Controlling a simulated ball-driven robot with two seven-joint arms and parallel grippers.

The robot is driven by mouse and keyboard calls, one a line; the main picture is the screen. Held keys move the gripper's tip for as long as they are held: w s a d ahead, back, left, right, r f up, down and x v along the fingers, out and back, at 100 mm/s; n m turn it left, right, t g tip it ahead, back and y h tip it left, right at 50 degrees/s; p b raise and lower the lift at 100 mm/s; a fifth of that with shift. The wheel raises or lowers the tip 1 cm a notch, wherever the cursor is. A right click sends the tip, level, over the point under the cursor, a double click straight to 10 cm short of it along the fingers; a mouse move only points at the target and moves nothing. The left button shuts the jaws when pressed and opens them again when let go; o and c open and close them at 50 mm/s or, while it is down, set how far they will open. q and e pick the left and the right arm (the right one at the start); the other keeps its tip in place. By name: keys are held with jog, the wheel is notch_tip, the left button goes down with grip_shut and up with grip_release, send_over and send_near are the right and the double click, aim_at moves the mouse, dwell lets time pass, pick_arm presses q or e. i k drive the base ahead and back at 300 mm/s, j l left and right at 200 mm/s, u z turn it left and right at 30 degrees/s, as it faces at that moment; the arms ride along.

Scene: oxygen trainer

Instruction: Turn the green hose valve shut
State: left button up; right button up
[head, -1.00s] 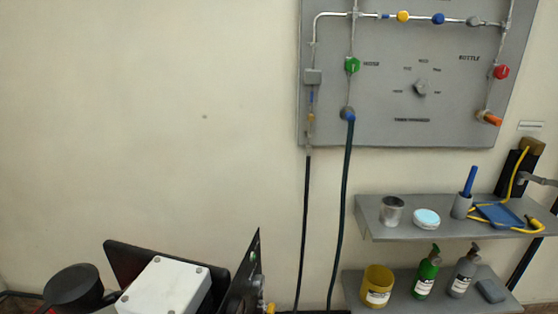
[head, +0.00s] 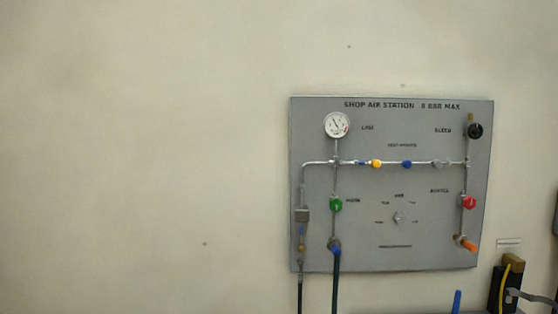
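The green hose valve (head: 336,205) is a round green knob on a vertical pipe. It sits at the lower left of the grey wall panel (head: 390,255), beside a small label. Below it a blue fitting (head: 335,248) leads into a dark hose (head: 336,285) that runs down out of view. Whether the valve is open or shut cannot be told at this size.
The panel also carries a gauge (head: 337,125), a black knob (head: 475,131), a red knob (head: 469,202), an orange fitting (head: 466,243) and small yellow, blue and grey valves. A yellow cable (head: 503,285) hangs at the lower right. The wall at left is bare.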

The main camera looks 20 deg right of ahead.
aim_at(336, 204)
jog(key=z, duration=1.35)
jog(key=i, duration=0.15)
